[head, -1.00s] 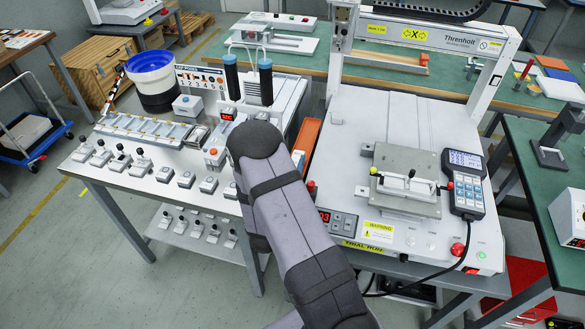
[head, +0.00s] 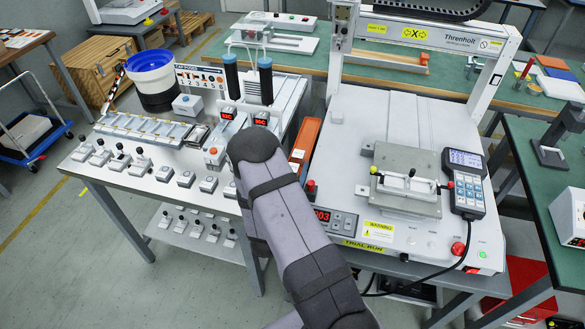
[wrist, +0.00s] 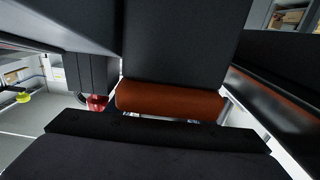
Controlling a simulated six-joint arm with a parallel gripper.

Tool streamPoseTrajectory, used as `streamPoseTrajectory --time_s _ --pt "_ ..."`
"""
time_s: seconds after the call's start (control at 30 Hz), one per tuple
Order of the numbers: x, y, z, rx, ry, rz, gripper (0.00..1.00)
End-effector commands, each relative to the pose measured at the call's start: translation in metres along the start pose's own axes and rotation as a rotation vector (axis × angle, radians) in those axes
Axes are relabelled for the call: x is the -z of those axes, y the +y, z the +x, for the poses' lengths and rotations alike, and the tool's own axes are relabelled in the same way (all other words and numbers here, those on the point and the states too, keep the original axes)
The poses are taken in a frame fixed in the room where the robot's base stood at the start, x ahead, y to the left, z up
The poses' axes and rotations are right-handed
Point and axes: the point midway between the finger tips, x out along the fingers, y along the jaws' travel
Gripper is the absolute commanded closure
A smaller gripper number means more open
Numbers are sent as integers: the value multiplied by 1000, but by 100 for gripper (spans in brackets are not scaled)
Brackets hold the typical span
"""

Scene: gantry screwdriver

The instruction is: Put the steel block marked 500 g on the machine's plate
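The machine's base (head: 400,110) is at the right in the head view. A grey plate (head: 425,208) on it carries a small clamp fixture (head: 405,184). I cannot make out a steel block marked 500 g in either view. My gripper is hidden behind my own arm in the head view. In the wrist view, dark close-up shapes fill most of the picture, and I cannot tell the fingers' state. An orange-red rounded surface (wrist: 170,101) lies across the middle there, close to the dark shapes. Whether it is held or merely behind them is unclear.
An orange strip (head: 307,135) lies between the left bench and the machine. The left bench (head: 160,185) carries switches, screw feeders and two blue-topped posts. A pendant (head: 465,182) and a red stop button (head: 457,249) are on the machine's right. A red knob (wrist: 97,103) shows in the wrist view.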

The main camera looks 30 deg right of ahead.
Motion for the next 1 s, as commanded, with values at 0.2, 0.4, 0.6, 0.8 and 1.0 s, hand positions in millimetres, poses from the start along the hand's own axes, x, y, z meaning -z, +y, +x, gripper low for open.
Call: streamPoseTrajectory --time_s 0.2,0.4,0.6,0.8,1.0 --pt "1 0 0 0 0 0 53" --pt "-1 -2 -20 4 -1 -1 53" --pt "-2 -4 -48 5 -1 -1 53" --pt "-1 -3 -68 2 0 0 53" --pt "0 -2 -73 0 1 0 50"
